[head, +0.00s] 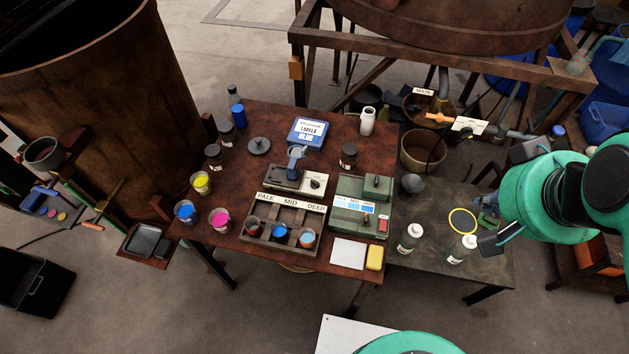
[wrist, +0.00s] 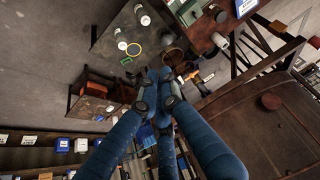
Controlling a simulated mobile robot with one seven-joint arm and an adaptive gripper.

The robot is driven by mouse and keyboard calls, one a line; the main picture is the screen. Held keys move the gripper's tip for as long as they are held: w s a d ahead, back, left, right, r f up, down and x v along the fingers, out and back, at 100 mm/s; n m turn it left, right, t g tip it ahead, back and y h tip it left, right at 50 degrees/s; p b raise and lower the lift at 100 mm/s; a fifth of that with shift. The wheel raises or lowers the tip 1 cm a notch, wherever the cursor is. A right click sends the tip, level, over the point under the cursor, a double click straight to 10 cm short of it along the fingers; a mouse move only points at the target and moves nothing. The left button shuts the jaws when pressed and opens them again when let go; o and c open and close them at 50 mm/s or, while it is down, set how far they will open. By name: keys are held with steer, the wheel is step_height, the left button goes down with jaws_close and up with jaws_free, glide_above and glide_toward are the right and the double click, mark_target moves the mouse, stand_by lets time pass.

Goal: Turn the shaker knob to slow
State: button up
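The shaker (head: 282,180) is a low box on the brown table, with a blue item standing on its left part. Its knob (head: 315,184) is a small dark dial on the pale panel at the right end. The dial's setting is too small to read.
A green device (head: 360,208) stands right of the shaker, and a rack (head: 285,220) of small cups stands in front. A blue label box (head: 309,131) and a dark jar (head: 348,155) are behind. White bottles (head: 411,237) and a yellow ring (head: 463,221) are near my gripper.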

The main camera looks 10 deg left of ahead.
steer(key=o, duration=0.6)
steer(key=shift+w+a, duration=0.1)
steer(key=shift+w, duration=0.1)
steer(key=w+a+f+n+g+b, duration=0.1)
steer(key=w+a+f+n+g, duration=0.15)
steer(key=w+a, duration=0.55)
steer(key=n+g+b, duration=0.2)
steer(key=n+g, duration=0.1)
steer(key=n, duration=0.7)
glide_above(315, 183)
steer(key=w, duration=0.1)
step_height(315, 183, down, 27)
steer(key=shift+r+m, duration=0.1)
steer(key=shift+m, duration=0.15)
step_height(315, 183, down, 14)
steer(key=b, duration=0.3)
steer(key=shift+r, duration=0.1)
